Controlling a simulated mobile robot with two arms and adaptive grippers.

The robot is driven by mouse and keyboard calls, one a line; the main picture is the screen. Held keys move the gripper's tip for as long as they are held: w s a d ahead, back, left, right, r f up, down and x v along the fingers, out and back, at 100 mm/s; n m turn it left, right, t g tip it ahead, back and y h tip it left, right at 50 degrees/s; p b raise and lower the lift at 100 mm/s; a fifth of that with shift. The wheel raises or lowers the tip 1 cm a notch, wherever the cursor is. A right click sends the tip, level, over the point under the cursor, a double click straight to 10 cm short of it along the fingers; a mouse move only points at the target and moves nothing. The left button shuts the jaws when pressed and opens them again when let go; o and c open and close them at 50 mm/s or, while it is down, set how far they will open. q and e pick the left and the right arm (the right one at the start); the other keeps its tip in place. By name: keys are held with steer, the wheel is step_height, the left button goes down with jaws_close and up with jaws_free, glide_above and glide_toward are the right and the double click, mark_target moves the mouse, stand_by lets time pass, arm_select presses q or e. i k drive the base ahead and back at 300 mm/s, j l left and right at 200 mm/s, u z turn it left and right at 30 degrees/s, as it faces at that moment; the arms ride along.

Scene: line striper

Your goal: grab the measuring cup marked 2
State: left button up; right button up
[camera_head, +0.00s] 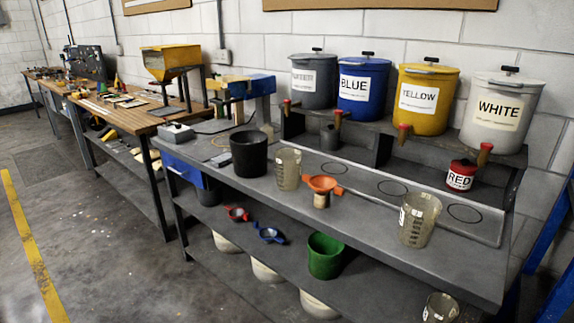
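Three clear, yellowish measuring cups are in the head view. One measuring cup (288,169) stands on the grey bench top near its middle, between the black bucket and the orange funnel. Another measuring cup (419,220) stands on the bench top at the right, close to the front edge, with dark scale marks on its side. A third cup (440,308) is low at the bottom right, partly cut off by the frame. I cannot read a number 2 on any of them. Neither of my grippers is in view.
A black bucket (249,154) and an orange funnel (323,184) stand on the bench (370,240). Paint tanks marked BLUE (362,83), YELLOW (427,95) and WHITE (500,110) stand behind, with a red can (461,175) below. A green bucket (325,255) is on the lower shelf. Floor is clear at left.

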mark_target(288, 170)
steer(key=i+j, duration=0.25)
steer(key=i+j+z, duration=0.15)
steer(key=j, duration=0.3)
steer(key=i+j, duration=0.3)
steer(key=i+j+z, duration=0.1)
steer(key=j, duration=0.3)
steer(key=i+j, duration=0.3)
steer(key=i+j+z, duration=0.15)
steer(key=j, duration=0.3)
steer(key=i+j, duration=0.2)
steer(key=j, duration=0.2)
steer(key=i+j+z, duration=0.1)
steer(key=j, duration=0.3)
steer(key=i+z, duration=0.1)
steer(key=z, duration=1.2)
steer(key=u, duration=0.2)
